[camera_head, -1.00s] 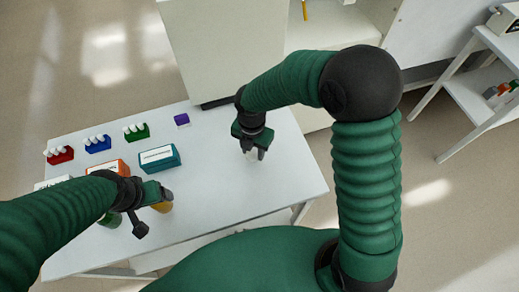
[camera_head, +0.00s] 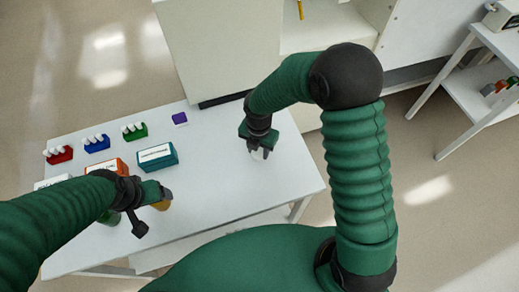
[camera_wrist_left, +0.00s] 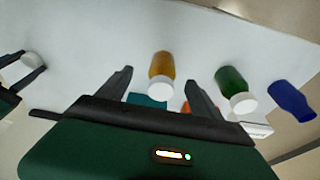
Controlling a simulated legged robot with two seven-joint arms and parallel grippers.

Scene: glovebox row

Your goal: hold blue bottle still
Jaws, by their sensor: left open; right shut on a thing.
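The blue bottle (camera_wrist_left: 290,99) is at the right of the left wrist view, beyond the green bottle, with no cap visible on it. In the head view my left arm seems to hide it. My left gripper (camera_head: 163,192) is open and empty above the near left part of the table. Its two fingers (camera_wrist_left: 160,88) show in the left wrist view, with an amber bottle (camera_wrist_left: 162,66) beyond the gap and the blue bottle well to the right. My right gripper (camera_head: 262,152) is shut on a small white thing (camera_wrist_left: 33,60), near the table's right side.
A green bottle (camera_wrist_left: 232,85) with a white cap stands between the amber and blue bottles. Teal (camera_head: 157,156) and orange (camera_head: 107,166) boxes stand behind. Red (camera_head: 60,155), blue (camera_head: 97,144) and green (camera_head: 135,132) racks line the back left. The table's right middle (camera_head: 235,190) is clear.

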